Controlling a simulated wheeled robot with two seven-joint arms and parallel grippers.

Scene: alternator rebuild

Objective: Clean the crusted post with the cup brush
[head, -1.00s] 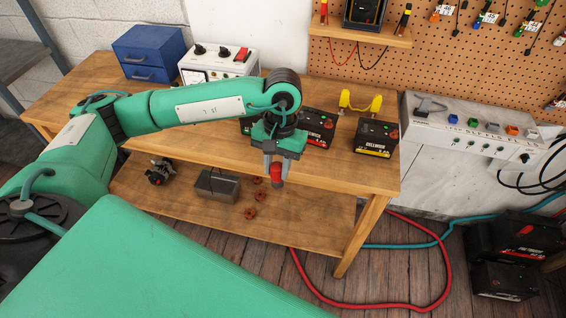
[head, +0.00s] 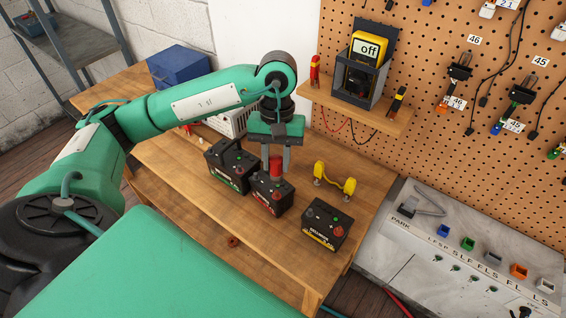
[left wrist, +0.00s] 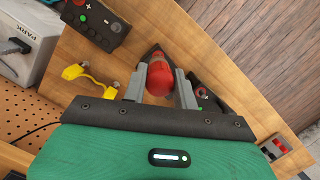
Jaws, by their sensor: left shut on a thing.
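My left gripper (head: 275,163) is shut on a red-handled tool, which I take to be the cup brush (head: 276,168); it also shows between the fingers in the left wrist view (left wrist: 160,78). Its bristle end cannot be made out. In the head view it appears just above or behind the red-labelled battery (head: 268,196); I cannot tell whether they touch. A green-labelled battery (head: 226,176) stands to its left, and a yellow-labelled battery (head: 322,226) to its right. Crust on a post is too small to make out. My right gripper is not in view.
A yellow-handled carrier (head: 335,179) lies on the bench (head: 200,205) behind the batteries. A meter reading "off" (head: 369,47) stands on a small shelf behind. A grey control panel (head: 470,235) is at the right.

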